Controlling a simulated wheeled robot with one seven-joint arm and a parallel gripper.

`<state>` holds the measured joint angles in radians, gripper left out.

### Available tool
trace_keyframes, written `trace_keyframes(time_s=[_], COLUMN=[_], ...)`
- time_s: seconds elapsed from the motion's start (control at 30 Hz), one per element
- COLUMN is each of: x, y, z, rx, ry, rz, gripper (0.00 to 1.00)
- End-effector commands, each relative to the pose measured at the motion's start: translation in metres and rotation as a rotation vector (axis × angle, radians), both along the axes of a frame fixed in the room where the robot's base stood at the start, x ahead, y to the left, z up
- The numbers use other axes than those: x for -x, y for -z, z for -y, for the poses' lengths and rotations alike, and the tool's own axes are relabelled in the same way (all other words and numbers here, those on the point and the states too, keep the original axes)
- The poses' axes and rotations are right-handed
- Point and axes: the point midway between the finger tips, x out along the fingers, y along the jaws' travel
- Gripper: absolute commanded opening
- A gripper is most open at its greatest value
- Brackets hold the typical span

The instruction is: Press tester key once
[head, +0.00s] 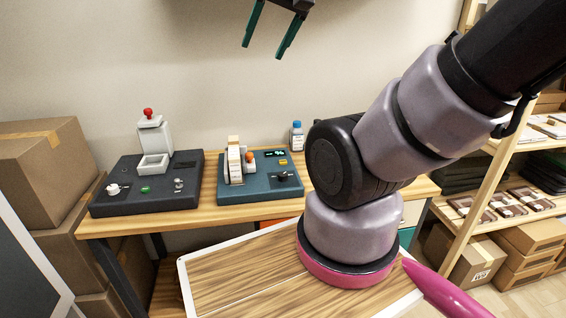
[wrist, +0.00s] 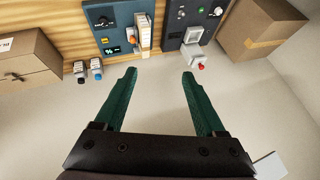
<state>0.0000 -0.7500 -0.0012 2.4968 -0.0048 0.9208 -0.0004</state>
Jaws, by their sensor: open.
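My gripper (head: 263,50) is open and empty, high above the bench near the wall; its two green fingers also show in the wrist view (wrist: 158,72). A teal device (head: 232,193) stands on the wooden bench with a lit display (head: 274,154), a yellow key (head: 283,162), a black knob (head: 282,176) and a pale upright part with an orange top (head: 249,157). In the wrist view, the yellow key (wrist: 104,41) lies beyond the left finger, apart from it. A dark device (head: 120,205) to its left has a green button (head: 145,190). No label says which is the tester.
A grey press head with a red ball knob (head: 148,113) rises from the dark device. A blue-capped bottle (head: 297,137) stands behind the teal device. Cardboard boxes (head: 45,165) stack at left; shelves (head: 520,200) stand at right. My arm hides the bench's right part.

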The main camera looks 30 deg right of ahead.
Motion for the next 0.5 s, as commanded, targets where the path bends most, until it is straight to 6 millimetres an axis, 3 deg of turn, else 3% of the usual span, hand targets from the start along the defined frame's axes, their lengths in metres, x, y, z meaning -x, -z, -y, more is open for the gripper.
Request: trace_keyframes(time_s=[0.03,0.17,0.5], x=[0.0000,0.0000,0.0000], y=[0.0000,0.0000,0.0000], z=[0.0000,0.0000,0.0000], rx=[0.000,0.000,0.000], ry=[0.000,0.000,0.000], rz=[0.000,0.000,0.000], gripper=[0.51,0.02,0.00])
